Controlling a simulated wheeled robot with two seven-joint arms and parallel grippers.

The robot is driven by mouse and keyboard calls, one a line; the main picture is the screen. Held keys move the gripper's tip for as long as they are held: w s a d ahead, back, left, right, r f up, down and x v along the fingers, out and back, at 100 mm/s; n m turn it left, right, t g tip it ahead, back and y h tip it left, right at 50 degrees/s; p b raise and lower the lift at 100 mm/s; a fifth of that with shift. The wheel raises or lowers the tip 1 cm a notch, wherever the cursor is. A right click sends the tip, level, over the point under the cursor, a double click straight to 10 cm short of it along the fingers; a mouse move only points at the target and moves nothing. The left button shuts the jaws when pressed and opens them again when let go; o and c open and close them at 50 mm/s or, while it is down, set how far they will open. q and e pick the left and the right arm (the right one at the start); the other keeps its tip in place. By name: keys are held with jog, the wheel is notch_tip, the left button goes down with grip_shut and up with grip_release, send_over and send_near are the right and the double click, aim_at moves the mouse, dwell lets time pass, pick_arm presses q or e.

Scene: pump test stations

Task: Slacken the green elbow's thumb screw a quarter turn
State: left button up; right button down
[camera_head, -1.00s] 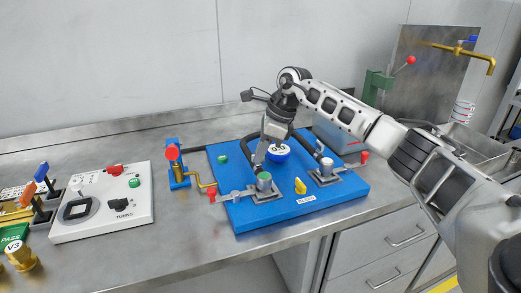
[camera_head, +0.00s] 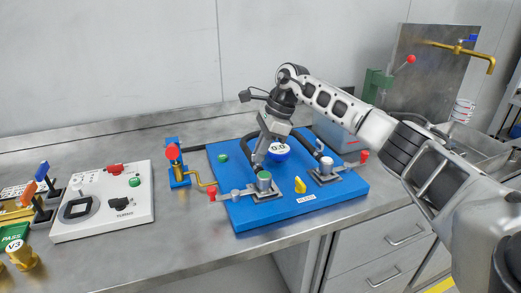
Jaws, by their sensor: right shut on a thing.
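The green-topped elbow fitting (camera_head: 264,178) stands on a grey square base on the blue board (camera_head: 315,207), with a black hose at its back. My right gripper (camera_head: 258,161) reaches down from the upper right and is shut at the back of this fitting, on the green elbow's thumb screw. The fingers hide the screw, so its angle does not show. My left gripper is not in view.
A second grey fitting (camera_head: 326,170), a yellow part (camera_head: 300,186) and red-ended levers are near. A white control panel (camera_head: 103,203) lies left; bare steel bench is in front.

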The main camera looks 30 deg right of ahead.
jog(key=c, duration=1.5)
grip_release()
jog(key=shift+r, duration=0.1)
jog(key=v, duration=1.5)
jog(key=shift+d+r, duration=0.15)
jog(key=shift+r, duration=0.2)
jog(key=shift+s, duration=0.15)
